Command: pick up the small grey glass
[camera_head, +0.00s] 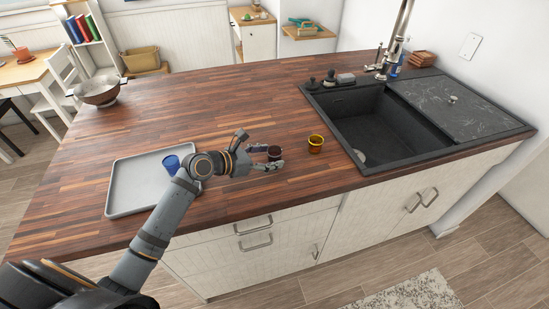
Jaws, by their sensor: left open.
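A small dark glass (275,152), greyish to brown in tone, stands on the wooden counter near its front edge. My left gripper (270,157) is open, with one finger on the far side of this glass and the other on its near side. The glass is at the fingertips and partly hidden by them; I cannot tell whether they touch it. My right gripper is not in view.
A grey tray (128,188) holds a blue cup (171,163), left of my gripper. A black sink (385,130) lies to the right. A metal colander (98,91) is far left. The counter's back middle is clear.

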